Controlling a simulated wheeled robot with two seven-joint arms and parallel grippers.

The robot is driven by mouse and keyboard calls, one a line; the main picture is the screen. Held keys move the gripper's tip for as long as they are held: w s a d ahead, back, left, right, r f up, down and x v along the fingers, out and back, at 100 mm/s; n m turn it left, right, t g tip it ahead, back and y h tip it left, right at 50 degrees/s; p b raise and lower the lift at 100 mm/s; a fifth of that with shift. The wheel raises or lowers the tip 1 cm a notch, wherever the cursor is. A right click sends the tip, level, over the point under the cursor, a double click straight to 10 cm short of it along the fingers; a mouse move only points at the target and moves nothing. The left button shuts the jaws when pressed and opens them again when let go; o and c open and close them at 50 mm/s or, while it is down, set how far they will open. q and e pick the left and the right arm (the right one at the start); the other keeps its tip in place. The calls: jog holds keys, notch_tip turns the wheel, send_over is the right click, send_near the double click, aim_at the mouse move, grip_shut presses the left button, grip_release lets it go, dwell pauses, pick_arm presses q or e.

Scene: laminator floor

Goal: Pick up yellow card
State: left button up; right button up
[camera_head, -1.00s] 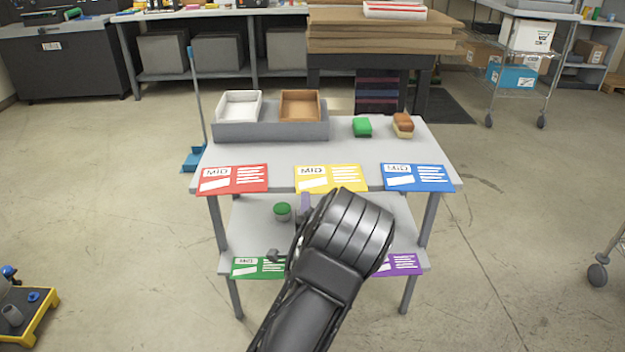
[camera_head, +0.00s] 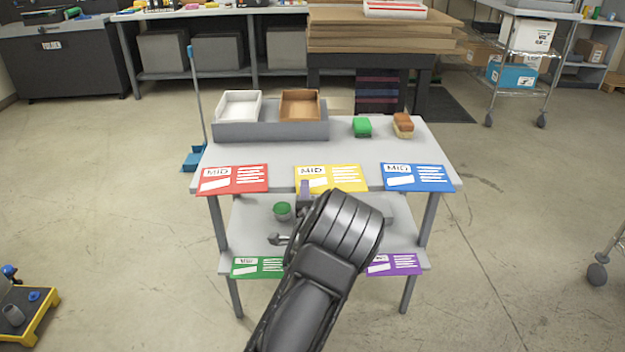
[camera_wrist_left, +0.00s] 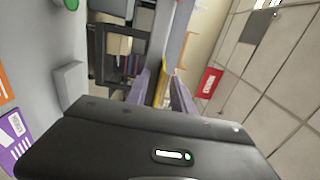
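The yellow card (camera_head: 338,177) hangs at the middle of the upper shelf's front edge, between the red card (camera_head: 234,179) and the blue card (camera_head: 418,178). My left gripper (camera_head: 304,190) is at the lower left part of the yellow card, and one pale purple finger overlaps it. In the left wrist view the two fingers of my left gripper (camera_wrist_left: 160,82) stand apart, with a thin yellow strip (camera_wrist_left: 166,84) between them, seen nearly edge-on. I cannot tell whether they touch it. My right gripper is out of view.
The lower shelf holds a green-topped cup (camera_head: 282,211), a green card (camera_head: 258,267) and a purple card (camera_head: 394,264).

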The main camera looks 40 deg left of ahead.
pick_arm(q)
grip_shut()
dwell(1.4)
